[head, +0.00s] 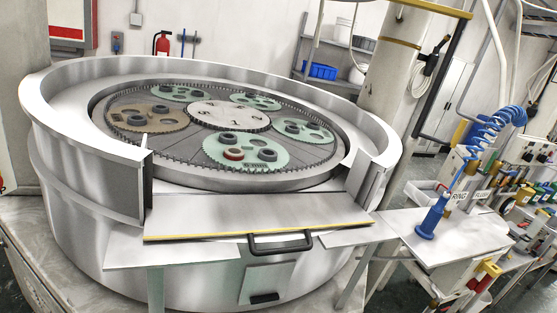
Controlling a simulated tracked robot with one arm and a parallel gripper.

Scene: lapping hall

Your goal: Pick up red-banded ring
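The red-banded ring (233,154) lies on the front green toothed carrier (214,143) of the big round lapping machine. It is small in the head view and sits near the front edge of that carrier. Dark grey rings lie beside it on the same carrier, one behind (228,137) and one to its right (267,155). My gripper does not show in this view.
A tall steel rim (60,105) surrounds the plate, with a gap at the front above a flat shelf (250,214). Other carriers, one brown (165,120), hold more dark rings. A side table (400,222) with a blue coiled-hose tool (432,218) stands at right.

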